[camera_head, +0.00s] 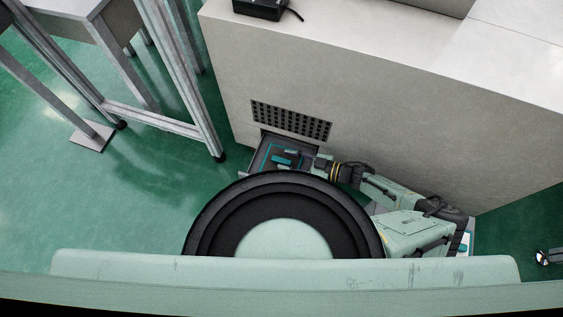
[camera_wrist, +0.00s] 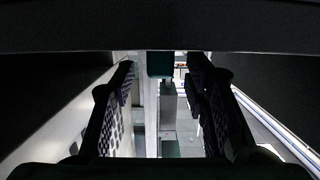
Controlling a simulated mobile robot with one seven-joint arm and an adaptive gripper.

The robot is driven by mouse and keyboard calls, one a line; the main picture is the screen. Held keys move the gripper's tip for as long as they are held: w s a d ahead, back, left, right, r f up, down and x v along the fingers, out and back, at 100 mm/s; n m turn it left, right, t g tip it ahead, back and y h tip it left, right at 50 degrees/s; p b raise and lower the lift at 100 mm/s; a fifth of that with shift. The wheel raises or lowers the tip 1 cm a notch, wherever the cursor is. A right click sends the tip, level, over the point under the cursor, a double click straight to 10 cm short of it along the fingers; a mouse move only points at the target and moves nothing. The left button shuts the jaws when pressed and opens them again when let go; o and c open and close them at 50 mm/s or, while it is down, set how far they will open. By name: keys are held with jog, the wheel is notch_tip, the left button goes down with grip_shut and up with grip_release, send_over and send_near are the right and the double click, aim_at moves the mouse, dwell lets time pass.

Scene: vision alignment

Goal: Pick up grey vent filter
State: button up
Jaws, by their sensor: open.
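A grey perforated vent panel (camera_head: 290,121), which looks like the vent filter, sits low on the side of the large pale cabinet in the head view. My arm reaches in from the right, and my gripper (camera_head: 287,158) is just below the panel, apart from it as far as I can see. In the wrist view my gripper (camera_wrist: 163,75) shows two dark fingers spread apart. A small dark green block shows in the gap between their tips; I cannot tell what it is. I cannot make out the filter clearly in the wrist view.
The pale cabinet (camera_head: 400,90) blocks the space behind the arm. A dark tray with a teal line (camera_head: 262,160) lies under the gripper. A metal frame table (camera_head: 150,120) stands at the left. Green floor (camera_head: 110,205) is open at the lower left.

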jog(key=shift+x, duration=0.75)
jog(key=shift+c, duration=0.2)
grip_shut()
